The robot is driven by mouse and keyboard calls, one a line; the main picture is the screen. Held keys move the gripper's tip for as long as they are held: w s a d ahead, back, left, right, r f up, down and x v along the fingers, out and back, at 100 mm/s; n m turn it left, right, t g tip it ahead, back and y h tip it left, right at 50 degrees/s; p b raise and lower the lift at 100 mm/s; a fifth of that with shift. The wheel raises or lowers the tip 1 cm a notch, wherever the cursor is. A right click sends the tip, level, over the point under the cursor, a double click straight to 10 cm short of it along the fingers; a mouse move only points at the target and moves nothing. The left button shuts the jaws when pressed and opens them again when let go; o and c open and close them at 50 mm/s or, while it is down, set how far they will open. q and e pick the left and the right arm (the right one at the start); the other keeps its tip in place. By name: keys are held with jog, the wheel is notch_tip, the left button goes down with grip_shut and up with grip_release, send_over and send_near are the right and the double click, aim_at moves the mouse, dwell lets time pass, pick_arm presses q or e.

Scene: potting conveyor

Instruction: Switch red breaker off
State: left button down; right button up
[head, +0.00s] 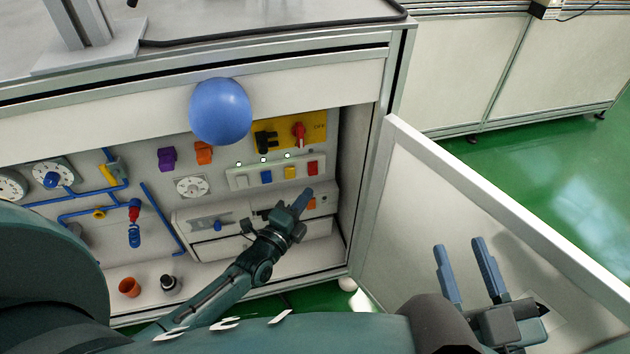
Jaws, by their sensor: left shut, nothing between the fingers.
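The red breaker (312,168) is the rightmost switch on a pale strip (240,180) inside the open cabinet. White, blue (266,177) and yellow (290,172) switches sit to its left. Small dots sit above the strip; three look bright white, and the one above red looks dimmer. The red breaker's lever position is too small to tell. My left gripper (305,194) is shut and empty, just below the red breaker in the picture; whether it touches anything cannot be told. My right gripper (459,244) is open and empty, in front of the open door.
The cabinet door (440,190) stands open at right. A yellow plate (318,126) with black and red rotary switches is above the strip. A blue ball (220,111) covers part of the cabinet front. Drawers (215,246), blue pipes, gauges and an orange cup (129,287) are lower left.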

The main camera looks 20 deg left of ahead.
pick_arm(q)
jog(key=v, duration=0.3)
jog(key=p+v, duration=0.1)
jog(key=v, duration=0.1)
jog(key=shift+r, duration=0.35)
